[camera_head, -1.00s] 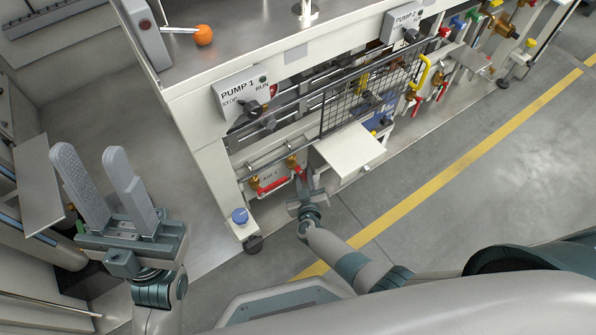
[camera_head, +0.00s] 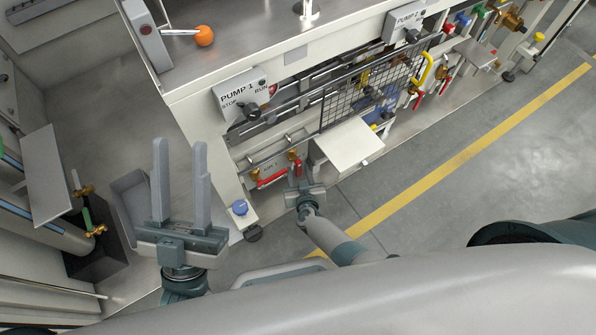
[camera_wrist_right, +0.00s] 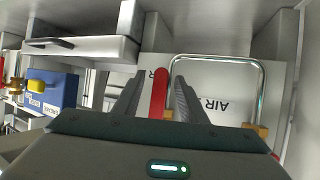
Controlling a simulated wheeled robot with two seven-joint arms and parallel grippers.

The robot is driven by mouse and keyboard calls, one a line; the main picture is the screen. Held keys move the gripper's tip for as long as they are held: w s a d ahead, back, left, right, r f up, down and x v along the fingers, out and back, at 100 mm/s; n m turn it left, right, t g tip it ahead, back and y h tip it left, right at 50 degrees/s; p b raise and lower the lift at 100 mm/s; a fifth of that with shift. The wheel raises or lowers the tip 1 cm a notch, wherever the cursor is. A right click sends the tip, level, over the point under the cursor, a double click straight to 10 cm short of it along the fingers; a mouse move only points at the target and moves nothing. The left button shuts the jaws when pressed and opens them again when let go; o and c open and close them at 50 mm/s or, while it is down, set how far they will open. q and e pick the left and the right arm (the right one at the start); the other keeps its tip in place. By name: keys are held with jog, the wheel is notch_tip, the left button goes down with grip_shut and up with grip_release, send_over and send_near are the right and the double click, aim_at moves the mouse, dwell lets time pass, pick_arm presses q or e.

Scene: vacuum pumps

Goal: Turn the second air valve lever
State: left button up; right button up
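In the head view, two air valves with red levers sit low on the front of the pump cabinet. The first red lever (camera_head: 272,178) lies slantwise on the left; the second red lever (camera_head: 298,168) is right of it. My right gripper (camera_head: 298,178) is just below the second lever. In the right wrist view, a red lever (camera_wrist_right: 159,92) stands between the fingers of my right gripper (camera_wrist_right: 158,88), with gaps visible beside it. Contact cannot be made out. My left gripper (camera_head: 180,165) is open and empty, fingers pointing up, left of the cabinet.
A pale shelf box (camera_head: 350,145) sticks out right of the second valve, close to my right gripper. A wire mesh guard (camera_head: 365,95) and the PUMP 1 switch box (camera_head: 243,95) are above. A blue knob (camera_head: 240,208) is lower left.

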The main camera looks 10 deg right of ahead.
jog(key=shift+s+r, duration=0.1)
jog(key=shift+p+v, duration=0.8)
jog(key=shift+v, duration=0.05)
jog(key=shift+s, duration=0.1)
jog(key=shift+p+v, duration=0.75)
jog(key=shift+v, duration=0.1)
jog(key=p+v, duration=0.2)
jog(key=v, duration=0.2)
jog(key=shift+s+p, duration=0.1)
jog(key=shift+p, duration=0.25)
jog(key=shift+r, duration=0.1)
